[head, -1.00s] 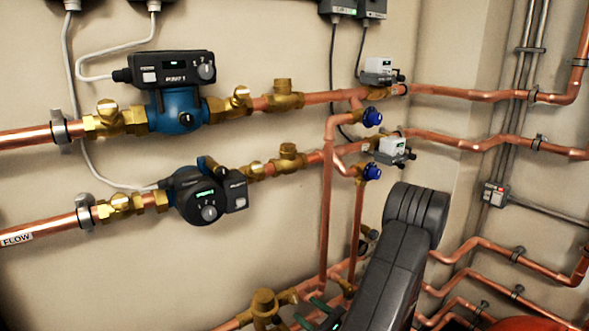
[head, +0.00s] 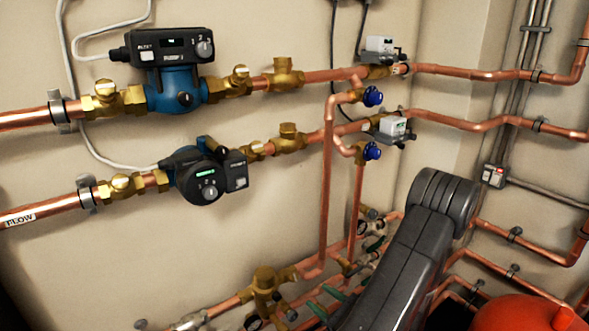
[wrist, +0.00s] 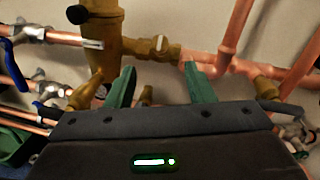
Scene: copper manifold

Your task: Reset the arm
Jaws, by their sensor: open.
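My arm rises from the bottom edge in the head view, its dark link and joint standing in front of the lower pipes. My gripper shows in the wrist view (wrist: 160,88) with two green fingers apart and nothing between them. Brass fittings and copper pipe lie beyond the fingertips; I cannot tell how far. In the head view green finger parts (head: 322,305) show low, left of the arm link, near a brass valve (head: 265,282).
Two pumps, an upper blue one (head: 174,90) and a lower dark one (head: 203,176), sit on copper pipes along the wall. Blue-capped valves (head: 372,97) are at centre right. A red rounded vessel (head: 525,314) is at bottom right. Bare wall lies below the lower pump.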

